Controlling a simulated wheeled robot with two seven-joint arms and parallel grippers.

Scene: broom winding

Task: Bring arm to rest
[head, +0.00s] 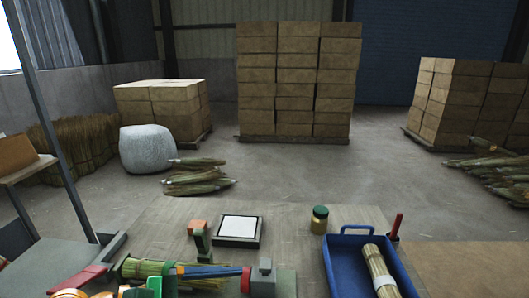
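Neither of my grippers shows clearly in the head view, and no arm comes in from the left or the right. A straw bundle (150,268) lies across a winding fixture at the front left of the workbench (285,225). A blue and red shaft (215,271) runs right from it to a grey block (264,280). Green and orange round parts are cut off by the bottom edge. A blue tray (332,268) on the right holds another bound straw bundle (379,270), which lies tilted inside it.
A black-framed white pad (239,228), a green and orange piece (200,238), a yellow jar with green lid (319,220) and a red-handled tool (396,225) stand on the bench. Stacked boxes (296,80) and straw bundles (196,178) are on the floor behind.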

